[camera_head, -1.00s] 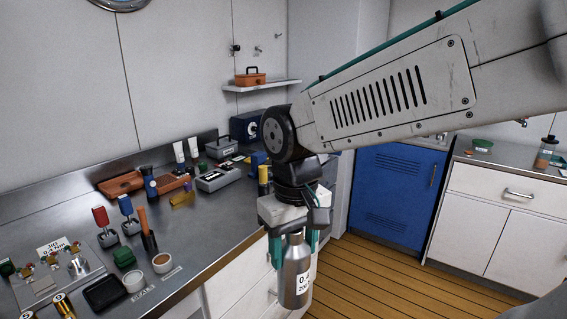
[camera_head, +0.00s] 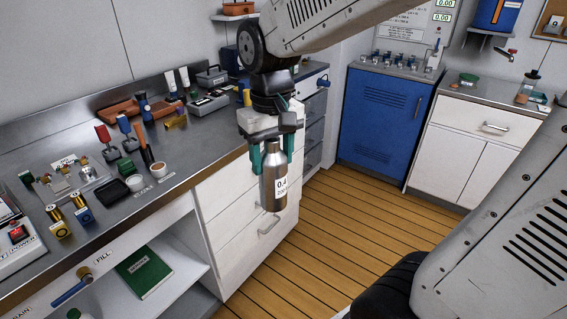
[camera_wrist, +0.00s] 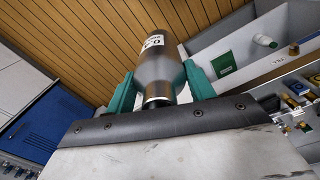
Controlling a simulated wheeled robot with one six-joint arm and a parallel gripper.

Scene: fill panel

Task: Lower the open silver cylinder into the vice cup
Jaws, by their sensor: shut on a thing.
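The silver cylinder (camera_head: 274,184) hangs upright, with a narrow neck at its top and a white label reading 0.4. My gripper (camera_head: 270,160) has its green fingers shut on the cylinder's neck and shoulder. It holds the cylinder out over the floor, in front of the white drawers. The wrist view shows the cylinder (camera_wrist: 160,66) between both green fingers (camera_wrist: 158,88). Whether its top is open cannot be told. A small metal fixture (camera_head: 88,172) on the plate at the left of the bench may be the vice cup; it is too small to be sure.
The steel bench (camera_head: 120,235) runs along the left wall. A blue cabinet (camera_head: 380,120) stands behind. The wooden floor (camera_head: 330,225) is clear.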

